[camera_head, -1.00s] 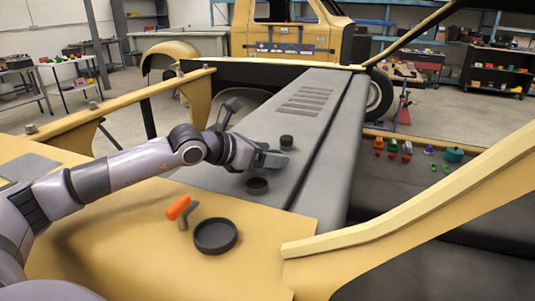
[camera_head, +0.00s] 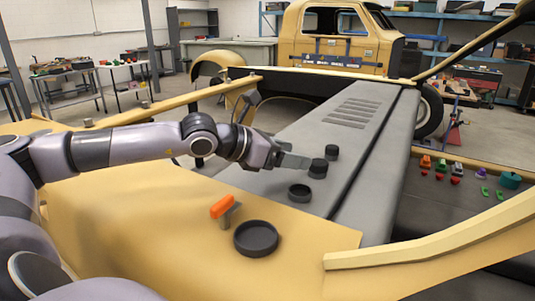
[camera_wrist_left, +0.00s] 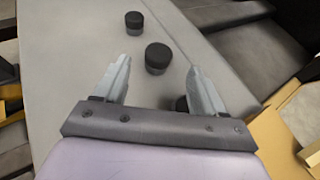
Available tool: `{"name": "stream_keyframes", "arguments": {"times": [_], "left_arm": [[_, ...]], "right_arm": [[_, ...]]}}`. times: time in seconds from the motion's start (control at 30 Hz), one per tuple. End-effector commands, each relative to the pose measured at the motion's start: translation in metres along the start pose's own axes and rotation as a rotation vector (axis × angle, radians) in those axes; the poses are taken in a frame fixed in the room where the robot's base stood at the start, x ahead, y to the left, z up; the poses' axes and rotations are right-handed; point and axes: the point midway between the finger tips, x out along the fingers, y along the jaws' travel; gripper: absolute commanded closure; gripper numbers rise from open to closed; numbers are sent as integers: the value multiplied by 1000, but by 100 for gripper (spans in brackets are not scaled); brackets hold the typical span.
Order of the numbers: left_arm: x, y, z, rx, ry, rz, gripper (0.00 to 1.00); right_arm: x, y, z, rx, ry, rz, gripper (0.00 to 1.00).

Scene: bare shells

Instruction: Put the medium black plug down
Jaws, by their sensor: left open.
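Black round plugs stand on the grey panel (camera_head: 262,182). The medium black plug (camera_head: 318,168) is upright just beyond my left gripper (camera_head: 300,162); it also shows in the left wrist view (camera_wrist_left: 158,57), ahead of and between the fingertips. My left gripper (camera_wrist_left: 158,70) is open, with a gap on both sides of this plug. Another black plug (camera_head: 331,152) stands just behind it. A hollow-topped black plug (camera_head: 299,193) is nearer, partly hidden by a finger in the wrist view. The largest black one (camera_head: 256,238) sits on the yellow panel. My right gripper is not visible.
An orange-handled tool (camera_head: 222,207) stands beside the largest plug. A yellow beam (camera_head: 430,238) crosses at the right. Small coloured parts (camera_head: 440,166) lie on the dark surface at right. The grey panel left of the plugs is clear.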

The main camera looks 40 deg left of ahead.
Motion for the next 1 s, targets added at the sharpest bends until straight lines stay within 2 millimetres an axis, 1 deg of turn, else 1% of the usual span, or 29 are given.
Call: {"name": "stream_keyframes", "arguments": {"times": [0.3,0.37,0.6,0.8,1.0], "left_arm": [[-24,0,-2,2,3,5,30],[-30,-1,2,5,5,-1,30],[-47,-1,1,4,5,-3,30],[-53,0,0,0,2,1,30],[-53,0,0,0,1,1,30]], "right_arm": [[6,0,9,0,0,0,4],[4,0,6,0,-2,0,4],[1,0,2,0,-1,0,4],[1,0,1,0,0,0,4],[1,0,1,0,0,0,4]]}}
